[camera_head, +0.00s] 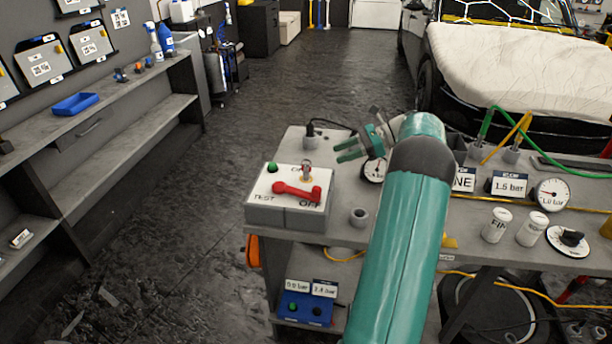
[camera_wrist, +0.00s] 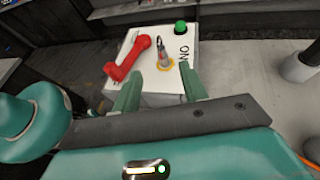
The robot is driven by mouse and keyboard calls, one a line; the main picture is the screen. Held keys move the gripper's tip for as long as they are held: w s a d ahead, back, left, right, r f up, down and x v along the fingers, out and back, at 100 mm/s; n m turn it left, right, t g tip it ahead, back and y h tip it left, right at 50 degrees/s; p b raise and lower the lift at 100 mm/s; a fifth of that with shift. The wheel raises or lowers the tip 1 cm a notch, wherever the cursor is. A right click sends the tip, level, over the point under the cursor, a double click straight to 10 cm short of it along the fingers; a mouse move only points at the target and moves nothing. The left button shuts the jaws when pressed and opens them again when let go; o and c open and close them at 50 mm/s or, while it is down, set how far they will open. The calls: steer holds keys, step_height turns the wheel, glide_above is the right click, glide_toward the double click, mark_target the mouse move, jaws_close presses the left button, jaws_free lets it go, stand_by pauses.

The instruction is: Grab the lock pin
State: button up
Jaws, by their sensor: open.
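The lock pin (camera_head: 306,171) is a small metallic pin standing in a yellowish collar on top of a white and grey switch box (camera_head: 262,214). In the wrist view the pin (camera_wrist: 163,54) is upright beside the red lever (camera_wrist: 130,62), just beyond my fingertips. The red lever (camera_head: 297,191) lies across the box top, in front of the pin. My gripper (camera_head: 346,150) is open and empty, to the right of the box. In the wrist view its two green fingers (camera_wrist: 158,84) are apart, with the pin beyond the gap between them.
A green button (camera_head: 272,168) sits on the box behind the lever. A small grey cup (camera_head: 358,216) and a dial gauge (camera_head: 374,171) stand on the workbench (camera_head: 335,230) near my arm. White canisters (camera_head: 497,226) and another gauge (camera_head: 552,195) are at the right.

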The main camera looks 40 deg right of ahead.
mark_target(306, 164)
steer(key=x, duration=0.6)
steer(key=shift+w+a+f, duration=0.1)
steer(key=x, duration=0.5)
steer(key=shift+w+a, duration=0.1)
steer(key=shift+a, duration=0.05)
steer(key=shift+c, duration=0.4)
jaws_close()
